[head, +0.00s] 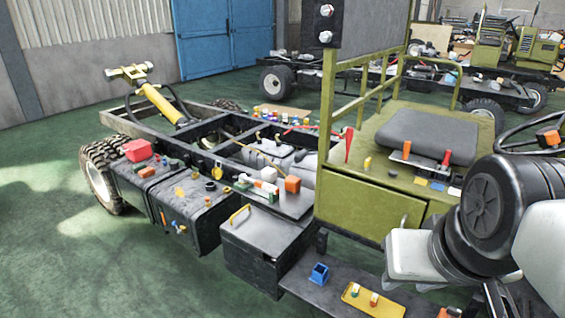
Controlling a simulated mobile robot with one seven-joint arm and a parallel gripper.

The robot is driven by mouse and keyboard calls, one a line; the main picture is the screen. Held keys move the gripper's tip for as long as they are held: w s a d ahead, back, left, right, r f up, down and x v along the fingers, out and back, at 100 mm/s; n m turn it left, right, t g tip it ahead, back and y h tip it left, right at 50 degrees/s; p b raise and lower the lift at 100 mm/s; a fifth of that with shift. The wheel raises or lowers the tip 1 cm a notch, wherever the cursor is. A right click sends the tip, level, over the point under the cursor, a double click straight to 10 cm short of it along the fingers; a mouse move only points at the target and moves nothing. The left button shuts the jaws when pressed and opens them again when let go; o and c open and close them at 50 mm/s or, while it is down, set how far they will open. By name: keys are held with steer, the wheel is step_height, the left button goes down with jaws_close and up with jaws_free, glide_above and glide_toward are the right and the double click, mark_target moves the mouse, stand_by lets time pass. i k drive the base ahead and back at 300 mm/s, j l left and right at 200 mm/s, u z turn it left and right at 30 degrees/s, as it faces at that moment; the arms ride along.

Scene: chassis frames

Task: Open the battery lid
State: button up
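The battery box (262,262) is a dark grey box on the near side of the chassis, below the green cab platform. Its flat lid (268,232) appears closed, with a yellow handle (239,214) at its left part. My arm, in black and white links, fills the lower right, to the right of the box and apart from it. I cannot make out gripper fingers in this view.
A dark tank (190,212) stands left of the box. A low step (330,290) holds a blue cup (319,273) and a yellow tray (372,300). The green cab platform (365,205) rises at right. Green floor (150,270) is clear at front left.

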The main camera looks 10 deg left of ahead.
mark_target(257, 231)
steer(key=u, duration=0.7)
steer(key=i+j+z, duration=0.1)
steer(key=z, duration=0.35)
steer(key=i+j+z, duration=0.15)
steer(key=z, duration=0.35)
steer(key=i+j+z, duration=0.15)
steer(key=j, duration=0.2)
steer(key=i+j+z, duration=0.2)
steer(key=j, duration=0.15)
steer(key=j+z, duration=0.15)
steer(key=j, duration=0.2)
steer(key=i+j, duration=0.1)
steer(key=j, duration=0.45)
steer(key=i+j, duration=0.1)
steer(key=j, duration=0.4)
steer(key=i+j+z, duration=0.1)
steer(key=j, duration=0.45)
steer(key=i+j, duration=0.15)
steer(key=j, duration=0.35)
